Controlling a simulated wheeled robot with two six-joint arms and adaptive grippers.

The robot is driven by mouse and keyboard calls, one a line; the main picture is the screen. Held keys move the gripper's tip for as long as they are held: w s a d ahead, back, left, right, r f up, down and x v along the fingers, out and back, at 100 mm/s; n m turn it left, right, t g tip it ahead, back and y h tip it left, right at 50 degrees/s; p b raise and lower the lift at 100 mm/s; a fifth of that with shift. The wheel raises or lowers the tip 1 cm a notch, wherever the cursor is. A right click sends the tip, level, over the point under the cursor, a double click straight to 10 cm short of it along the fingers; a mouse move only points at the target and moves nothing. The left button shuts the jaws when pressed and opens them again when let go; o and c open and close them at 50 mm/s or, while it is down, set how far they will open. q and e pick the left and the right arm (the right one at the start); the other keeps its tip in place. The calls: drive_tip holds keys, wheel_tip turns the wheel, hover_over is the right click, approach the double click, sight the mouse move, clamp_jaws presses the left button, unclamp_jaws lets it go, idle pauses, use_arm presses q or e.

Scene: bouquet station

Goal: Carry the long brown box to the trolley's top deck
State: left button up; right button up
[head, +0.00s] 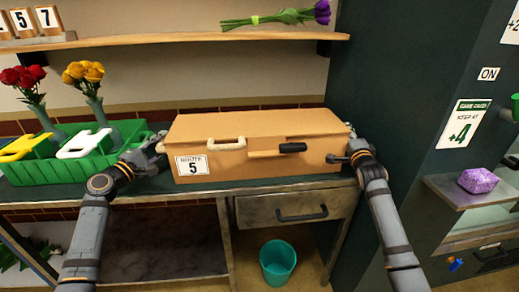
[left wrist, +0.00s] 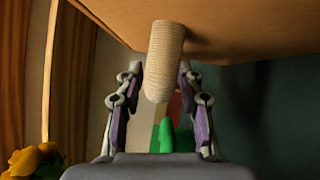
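The long brown box (head: 255,130) sits on the dark counter, with a label reading 5, a pale front handle and a dark-handled tool on its front. My left gripper (head: 160,142) is at its left end. In the left wrist view, my left gripper (left wrist: 158,75) is open, its fingers on either side of a pale ribbed end handle (left wrist: 165,55) under the box's edge (left wrist: 240,30). A small gap shows on the handle's left. My right gripper (head: 345,155) is at the box's right end; its fingers are too small to read. I cannot identify the trolley in view.
A green crate (head: 75,172) with yellow and white handles stands left of the box, near vases of red roses (head: 22,75) and yellow roses (head: 84,70). A shelf (head: 170,39) runs above. A teal bin (head: 277,262) stands below the drawer (head: 290,208). A dark cabinet (head: 395,100) rises at right.

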use_arm(q)
clamp_jaws()
use_arm(e)
clamp_jaws()
use_arm(q)
drive_tip(key=shift+r, duration=0.2)
use_arm(e)
drive_tip(key=shift+r, duration=0.15)
